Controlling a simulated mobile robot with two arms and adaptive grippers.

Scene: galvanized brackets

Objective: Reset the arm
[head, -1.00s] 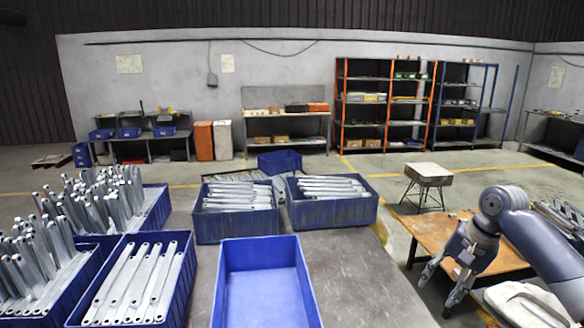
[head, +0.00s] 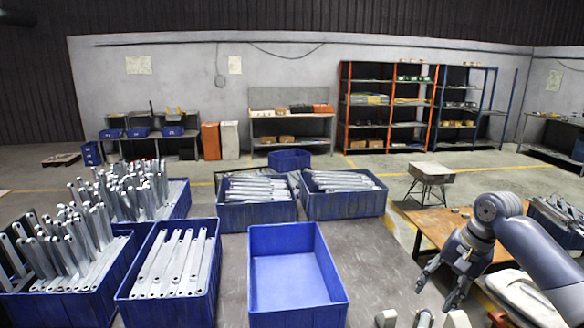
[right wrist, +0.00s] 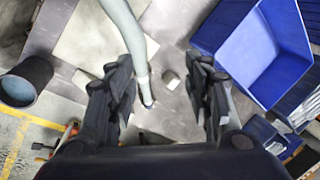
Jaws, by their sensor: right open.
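My right arm (head: 541,250) comes in from the right edge in the head view. Its gripper (head: 437,290) hangs open and empty, right of the grey table and over the area near the brown bench. In the right wrist view the two dark fingers (right wrist: 165,100) stand wide apart with nothing clamped between them. An empty blue bin (head: 290,312) stands at the front middle of the table; a blue bin (right wrist: 262,50) also shows at the upper right in the wrist view. My left gripper is not in view.
Blue bins of galvanized brackets stand at the left (head: 166,300) and behind the empty bin (head: 258,214). A brown bench (head: 440,228) and a small stool (head: 431,173) lie beyond my right gripper. Small grey pieces (head: 457,319) show at the bottom edge. The table right of the empty bin (head: 372,260) is mostly bare.

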